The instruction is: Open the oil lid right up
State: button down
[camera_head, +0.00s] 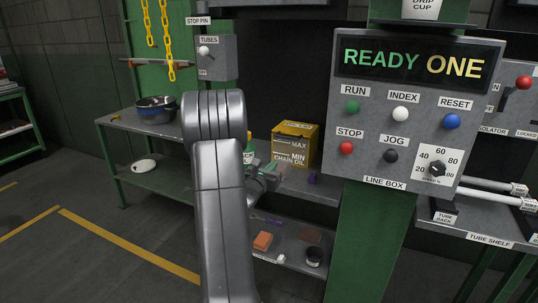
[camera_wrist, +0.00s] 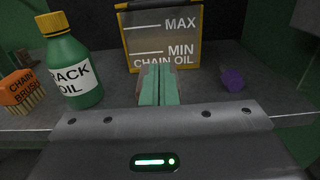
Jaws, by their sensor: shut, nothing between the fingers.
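The chain oil box (camera_head: 293,146) is yellow with a dark front marked MAX, MIN and CHAIN OIL. It stands on the grey shelf, and its yellow top looks closed in the head view. In the head view my gripper (camera_head: 268,168) is partly hidden by my arm, in front of the box.
A green rack oil bottle (camera_wrist: 70,62) stands left of my gripper, beside an orange chain brush (camera_wrist: 20,90). A small purple object (camera_wrist: 232,79) lies to the right. The line box panel (camera_head: 411,110) rises right of the oil box. A bowl (camera_head: 156,109) sits farther left.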

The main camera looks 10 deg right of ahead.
jog(key=p+x, duration=0.1)
jog(key=x, duration=0.3)
jog(key=p+x, duration=0.2)
jog(key=x, duration=0.3)
jog(key=shift+w+d+r, duration=0.2)
jog(key=shift+d+r, duration=0.05)
jog(key=shift+d, duration=0.05)
notch_tip(320, 180, up, 3)
jog(key=shift+w+f+p, duration=0.1)
jog(key=shift+f+p, duration=0.1)
jog(key=shift+p, duration=0.25)
jog(key=shift+w+d+r, duration=0.15)
jog(key=shift+r, duration=0.2)
